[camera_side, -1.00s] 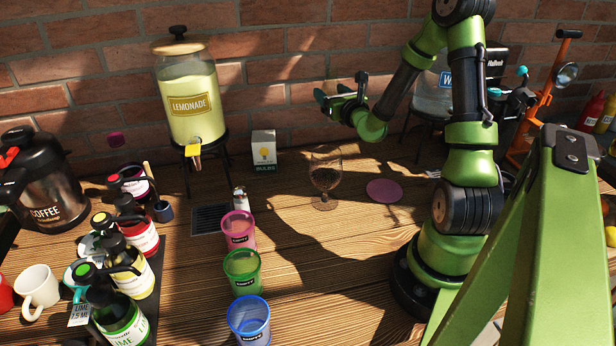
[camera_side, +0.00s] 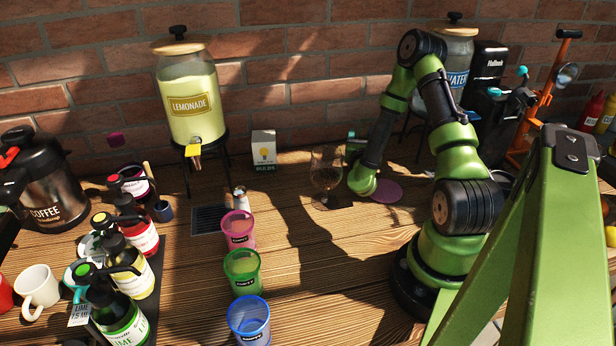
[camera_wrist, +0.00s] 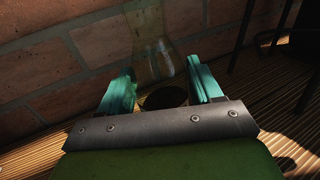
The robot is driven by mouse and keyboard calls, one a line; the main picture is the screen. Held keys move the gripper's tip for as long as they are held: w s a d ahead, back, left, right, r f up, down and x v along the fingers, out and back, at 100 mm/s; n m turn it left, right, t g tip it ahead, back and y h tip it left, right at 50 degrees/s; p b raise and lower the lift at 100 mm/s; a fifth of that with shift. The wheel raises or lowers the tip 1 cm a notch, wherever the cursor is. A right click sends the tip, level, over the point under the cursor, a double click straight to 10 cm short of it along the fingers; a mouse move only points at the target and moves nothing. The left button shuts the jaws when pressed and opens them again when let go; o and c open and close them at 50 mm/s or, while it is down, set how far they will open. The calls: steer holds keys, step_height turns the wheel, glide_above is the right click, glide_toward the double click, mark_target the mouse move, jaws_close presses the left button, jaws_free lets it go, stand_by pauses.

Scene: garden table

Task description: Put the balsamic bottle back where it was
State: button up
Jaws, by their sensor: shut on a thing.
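In the wrist view my gripper (camera_wrist: 160,72) has its teal fingers on either side of a clear glass vessel (camera_wrist: 152,60) with a dark round patch at its near end. I take it to be the balsamic bottle; no label shows. My gripper is shut on it, low near the table by the brick wall. In the side view only a bit of teal finger shows behind my forearm, and the bottle is hidden there.
A stemmed glass (camera_side: 326,172) with a dark drink stands just left of my forearm. A pink disc (camera_side: 386,191) lies beside it. The lemonade dispenser (camera_side: 192,100), a small bulb box (camera_side: 264,150) and the water dispenser (camera_side: 456,65) line the wall. Coloured cups (camera_side: 242,270) stand in front.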

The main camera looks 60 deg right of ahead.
steer(key=shift+f, duration=0.3)
steer(key=shift+f, duration=0.2)
steer(key=o, duration=1.3)
steer(key=shift+c, duration=0.2)
steer(key=shift+r, duration=0.15)
steer(key=shift+a, duration=0.3)
steer(key=v, duration=0.7)
